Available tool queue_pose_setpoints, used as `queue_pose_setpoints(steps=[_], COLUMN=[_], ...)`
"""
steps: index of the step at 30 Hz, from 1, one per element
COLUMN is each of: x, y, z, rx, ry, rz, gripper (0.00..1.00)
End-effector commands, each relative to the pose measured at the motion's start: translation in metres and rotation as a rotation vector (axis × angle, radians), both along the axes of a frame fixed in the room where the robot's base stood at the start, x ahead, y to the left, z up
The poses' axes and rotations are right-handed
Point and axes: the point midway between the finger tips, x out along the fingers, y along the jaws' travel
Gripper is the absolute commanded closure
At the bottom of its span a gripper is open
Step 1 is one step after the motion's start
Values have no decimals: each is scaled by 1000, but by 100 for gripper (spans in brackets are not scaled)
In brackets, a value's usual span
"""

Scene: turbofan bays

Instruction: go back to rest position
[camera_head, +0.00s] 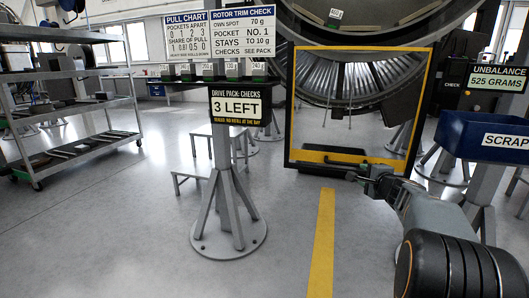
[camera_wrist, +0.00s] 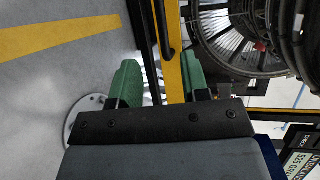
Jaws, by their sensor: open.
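My gripper (camera_head: 362,173) shows in the head view at the end of my arm, in front of the lower edge of a yellow-framed panel (camera_head: 290,110). In the wrist view my gripper (camera_wrist: 160,76) has two green fingers set wide apart. I see nothing held between them.
A blue SCRAP bin (camera_head: 465,135) stands right of my arm. A grey stand (camera_head: 228,215) with a "3 LEFT" sign (camera_head: 238,104) is to the left. A shelf cart (camera_head: 75,150) is at far left. Floor around the yellow stripe (camera_head: 322,245) is clear.

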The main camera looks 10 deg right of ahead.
Motion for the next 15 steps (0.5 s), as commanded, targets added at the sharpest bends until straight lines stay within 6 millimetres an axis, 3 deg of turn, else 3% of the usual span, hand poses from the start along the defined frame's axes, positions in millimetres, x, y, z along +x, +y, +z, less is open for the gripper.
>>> queue_pose_setpoints(steps=[4, 8, 12, 15], x=[-4, -20, -52, -82], y=[38, 99, 164, 202], z=[38, 80, 119, 142], rx=[-64, -178, -330, -445], ry=[47, 139, 257, 341], rz=[96, 257, 455, 591], gripper=[58, 58, 58, 58])
